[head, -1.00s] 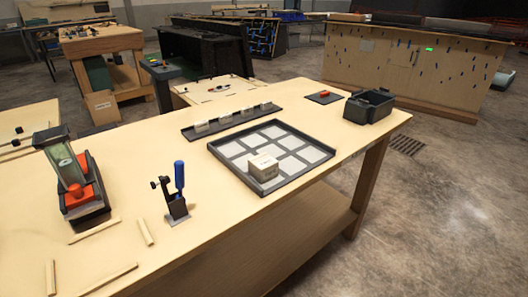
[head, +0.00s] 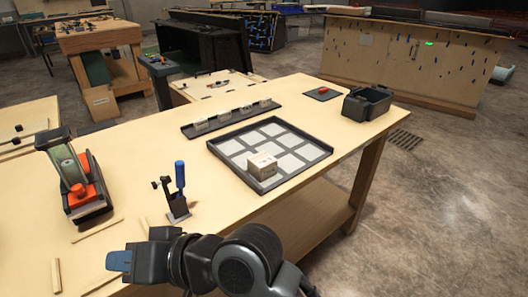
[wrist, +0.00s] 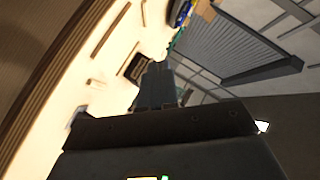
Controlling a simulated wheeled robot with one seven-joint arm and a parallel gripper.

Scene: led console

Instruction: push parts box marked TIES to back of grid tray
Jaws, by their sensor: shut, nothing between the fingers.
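The grid tray (head: 227,149) is dark-rimmed with pale square cells and lies on the wooden table. A small cardboard-coloured parts box (head: 262,166) stands in it, in the near part toward the front corner. Its marking is too small to read. My gripper (head: 118,263) is at the lower left of the head view, well apart from the box and tray, by the table's front edge. Its blue-grey fingers are shut and empty. In the wrist view the fingers (wrist: 156,85) show together, with the table tilted behind them; neither box nor tray can be made out there.
A dark strip (head: 231,119) with several small pale boxes lies behind the tray. A black bin (head: 367,104) and a dark pad with a red piece (head: 323,92) are at the right. A blue-handled clamp (head: 179,190) and a red-and-black device (head: 80,180) stand at the left.

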